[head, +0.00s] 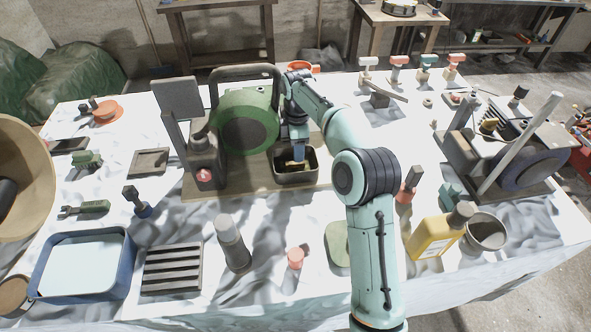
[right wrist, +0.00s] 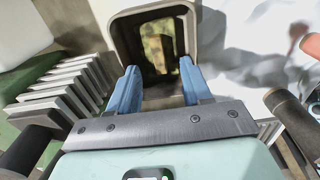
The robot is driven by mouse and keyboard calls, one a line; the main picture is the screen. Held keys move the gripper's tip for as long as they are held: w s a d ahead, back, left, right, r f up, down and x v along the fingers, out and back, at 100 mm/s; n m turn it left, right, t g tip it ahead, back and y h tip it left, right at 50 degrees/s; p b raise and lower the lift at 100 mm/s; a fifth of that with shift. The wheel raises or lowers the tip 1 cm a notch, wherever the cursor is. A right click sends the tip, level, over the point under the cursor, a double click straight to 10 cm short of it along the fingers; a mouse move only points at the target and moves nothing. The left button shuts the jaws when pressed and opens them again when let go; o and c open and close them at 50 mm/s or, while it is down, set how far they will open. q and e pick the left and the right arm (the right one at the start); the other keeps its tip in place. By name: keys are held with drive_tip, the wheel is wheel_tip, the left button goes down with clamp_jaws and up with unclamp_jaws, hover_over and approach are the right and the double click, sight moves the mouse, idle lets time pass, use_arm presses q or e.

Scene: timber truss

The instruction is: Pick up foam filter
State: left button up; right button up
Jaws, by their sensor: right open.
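A yellowish piece, which looks like the foam filter (head: 297,164), lies inside a small dark open-topped bin (head: 296,180) at the middle of the table. In the right wrist view the filter (right wrist: 158,50) shows mottled yellow-green on the bin's floor, inside the pale rim of the bin (right wrist: 122,38). My right gripper (head: 298,152) points down over the bin. In the wrist view its blue fingers (right wrist: 159,68) are apart with nothing between them, at the near rim. The fingers partly hide the filter in the head view. My left gripper is not in view.
A green-wheeled machine (head: 245,122) on a wooden base stands directly left of the bin. A blue tray (head: 82,264), slatted block (head: 172,268) and grey cylinder (head: 232,243) stand nearer the front. A yellow bottle (head: 438,232) and a second machine (head: 500,150) stand right.

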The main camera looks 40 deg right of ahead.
sight(295, 166)
drive_tip(key=shift+w+f, duration=0.2)
drive_tip(key=shift+f, duration=0.25)
wheel_tip(295, 166, down, 5)
drive_tip(key=shift+a+r+b, duration=0.15)
drive_tip(key=shift+r+b, duration=0.05)
drive_tip(key=shift+b, duration=0.3)
drive_tip(key=shift+w, duration=0.1)
clamp_jaws()
